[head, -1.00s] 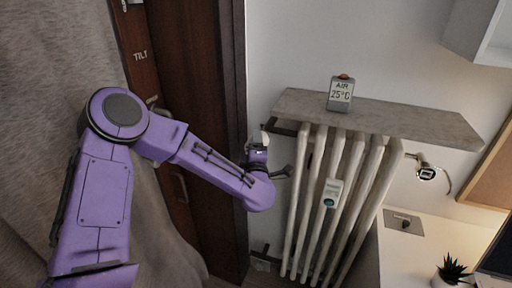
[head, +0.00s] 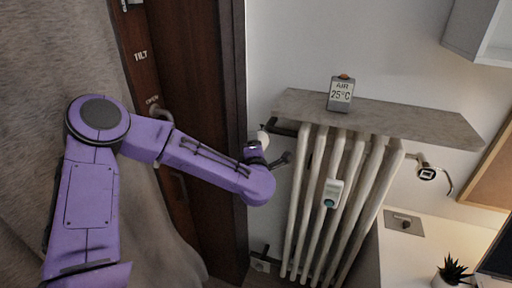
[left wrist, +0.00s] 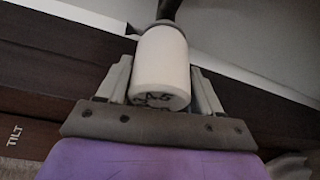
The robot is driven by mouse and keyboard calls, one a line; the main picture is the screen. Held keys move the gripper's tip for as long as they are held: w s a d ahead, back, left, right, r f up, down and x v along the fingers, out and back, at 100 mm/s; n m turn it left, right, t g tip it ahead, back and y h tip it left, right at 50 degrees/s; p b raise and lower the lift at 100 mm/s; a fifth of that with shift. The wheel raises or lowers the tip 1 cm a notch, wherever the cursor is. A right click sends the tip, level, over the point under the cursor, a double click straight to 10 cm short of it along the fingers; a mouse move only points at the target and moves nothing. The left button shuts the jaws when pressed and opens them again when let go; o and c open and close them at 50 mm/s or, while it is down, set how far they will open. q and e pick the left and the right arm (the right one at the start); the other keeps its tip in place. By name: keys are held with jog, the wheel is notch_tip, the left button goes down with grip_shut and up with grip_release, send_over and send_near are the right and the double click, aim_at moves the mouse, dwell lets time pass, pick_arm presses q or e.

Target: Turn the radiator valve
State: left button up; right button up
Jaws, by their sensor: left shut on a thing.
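The radiator valve is a white cylindrical knob (left wrist: 162,68) with dark markings on its end face, joined to a dark stem in the left wrist view. In the head view only a small part of the knob (head: 263,139) shows, at the radiator's upper left beside the dark pipe. My left gripper (left wrist: 162,88) has a finger on each side of the knob and is shut on it. In the head view the left gripper (head: 271,154) is partly hidden by my purple wrist. My right gripper is in neither view.
The white ribbed radiator (head: 335,190) stands under a stone shelf (head: 400,117) bearing an air thermometer (head: 340,95) reading 25°C. A small white device (head: 332,192) hangs on its ribs. A dark wooden door frame (head: 232,150) is close behind my left arm.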

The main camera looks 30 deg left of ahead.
pick_arm(q)
jog(key=o, duration=1)
jog(key=shift+c, duration=0.2)
jog(key=b+v, duration=0.2)
jog(key=v, duration=0.8)
jog(key=shift+s+b, duration=0.25)
jog(key=shift+b, duration=0.05)
jog(key=shift+d, duration=0.15)
